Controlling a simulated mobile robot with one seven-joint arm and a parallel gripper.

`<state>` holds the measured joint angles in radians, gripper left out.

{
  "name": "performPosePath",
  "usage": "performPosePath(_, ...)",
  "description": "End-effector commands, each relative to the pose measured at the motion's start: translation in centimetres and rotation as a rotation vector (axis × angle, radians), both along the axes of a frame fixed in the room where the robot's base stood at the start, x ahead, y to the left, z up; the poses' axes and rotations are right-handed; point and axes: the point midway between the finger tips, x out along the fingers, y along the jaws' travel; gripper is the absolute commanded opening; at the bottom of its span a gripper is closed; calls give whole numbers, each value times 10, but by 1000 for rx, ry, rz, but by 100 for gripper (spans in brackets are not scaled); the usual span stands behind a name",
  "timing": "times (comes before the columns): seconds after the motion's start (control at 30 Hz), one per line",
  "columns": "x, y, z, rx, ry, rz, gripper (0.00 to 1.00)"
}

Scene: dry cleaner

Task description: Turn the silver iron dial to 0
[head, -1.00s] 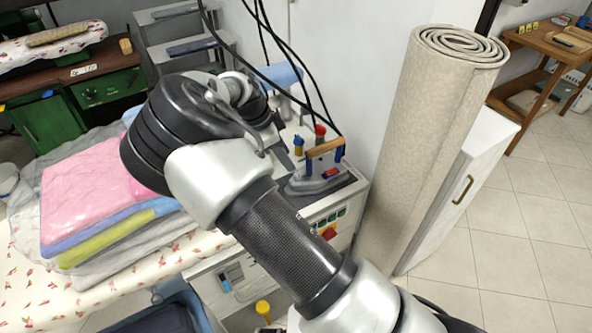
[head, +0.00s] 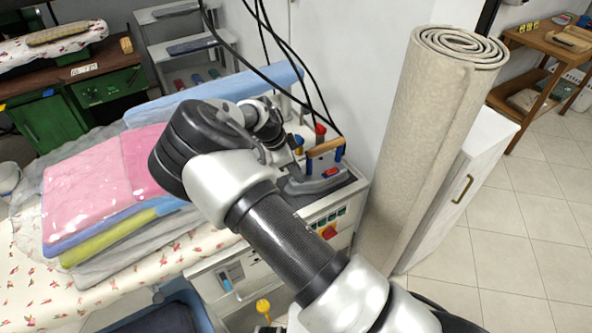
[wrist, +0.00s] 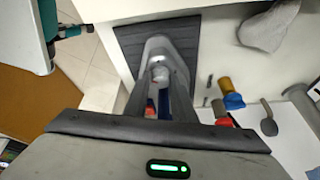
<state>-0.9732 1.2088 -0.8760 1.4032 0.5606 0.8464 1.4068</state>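In the wrist view the iron's silver body (wrist: 158,44) lies straight ahead. A small round grey part, seemingly the dial (wrist: 160,74), shows between the fingertips. My gripper (wrist: 161,66) is over the iron, its two dark fingers apart with a gap showing red and blue below. I cannot tell whether the fingers touch the dial. The dial's marking is not readable. In the head view my arm hides most of the gripper.
Black cables hang close to my wrist. A rolled carpet (head: 425,150) stands upright to the right. Folded pink laundry (head: 90,185) lies on the board to the left.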

Motion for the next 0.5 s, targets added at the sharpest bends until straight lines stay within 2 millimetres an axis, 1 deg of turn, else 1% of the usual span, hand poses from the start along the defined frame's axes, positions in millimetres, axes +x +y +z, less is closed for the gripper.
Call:
performPosePath(0.03,0,0,0,0,-1,0,8)
performPosePath(0.07,0,0,0,1,-2,1,3)
performPosePath(0.1,0,0,0,1,-2,1,1)
performPosePath(0.33,0,1,0,2,-2,21,1)
performPosePath(0.5,0,0,0,3,-3,88,1)
